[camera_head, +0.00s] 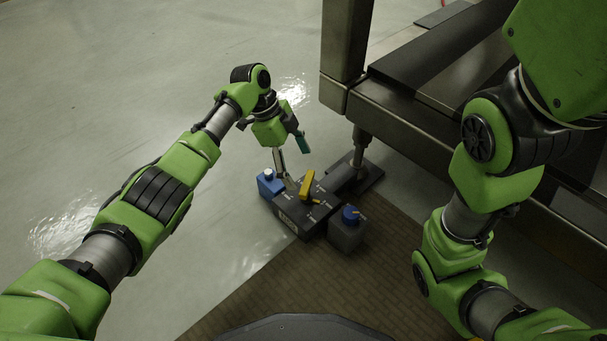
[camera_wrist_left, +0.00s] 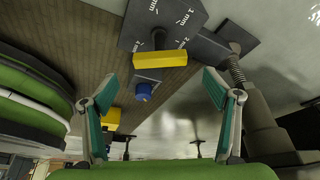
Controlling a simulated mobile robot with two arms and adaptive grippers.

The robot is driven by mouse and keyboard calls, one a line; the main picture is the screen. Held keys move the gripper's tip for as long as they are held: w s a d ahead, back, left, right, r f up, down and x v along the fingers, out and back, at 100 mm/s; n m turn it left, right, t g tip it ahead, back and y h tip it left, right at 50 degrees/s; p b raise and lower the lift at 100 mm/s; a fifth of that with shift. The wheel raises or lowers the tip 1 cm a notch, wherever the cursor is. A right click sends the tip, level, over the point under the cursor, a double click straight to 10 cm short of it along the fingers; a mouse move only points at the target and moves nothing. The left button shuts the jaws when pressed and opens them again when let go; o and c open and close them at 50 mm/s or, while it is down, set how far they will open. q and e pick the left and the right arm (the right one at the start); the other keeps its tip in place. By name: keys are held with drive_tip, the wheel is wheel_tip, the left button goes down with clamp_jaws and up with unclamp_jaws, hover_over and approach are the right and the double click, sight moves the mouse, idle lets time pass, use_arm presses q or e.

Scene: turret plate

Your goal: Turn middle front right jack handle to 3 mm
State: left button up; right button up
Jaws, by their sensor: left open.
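The jack (camera_head: 291,214) is a dark block on the floor with a yellow handle (camera_head: 307,187) on its marked top. In the left wrist view the yellow handle (camera_wrist_left: 160,60) lies crosswise in front of my fingers, near white marks; "1 mm" and "2 mm" are legible. I cannot tell which mark it points to. My left gripper (camera_head: 294,166) is open above the jack, close to the handle. Its fingertips (camera_wrist_left: 160,86) are spread wide in the wrist view, with nothing held. My right arm shows at the right of the head view, but its gripper is not visible.
A threaded post (camera_head: 360,148) stands behind, under a heavy dark frame (camera_head: 420,130). The pale floor to the left is clear.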

use_arm(q)
drive_tip(key=v, duration=0.6)
drive_tip(key=shift+r, duration=0.35)
drive_tip(key=shift+a, duration=0.1)
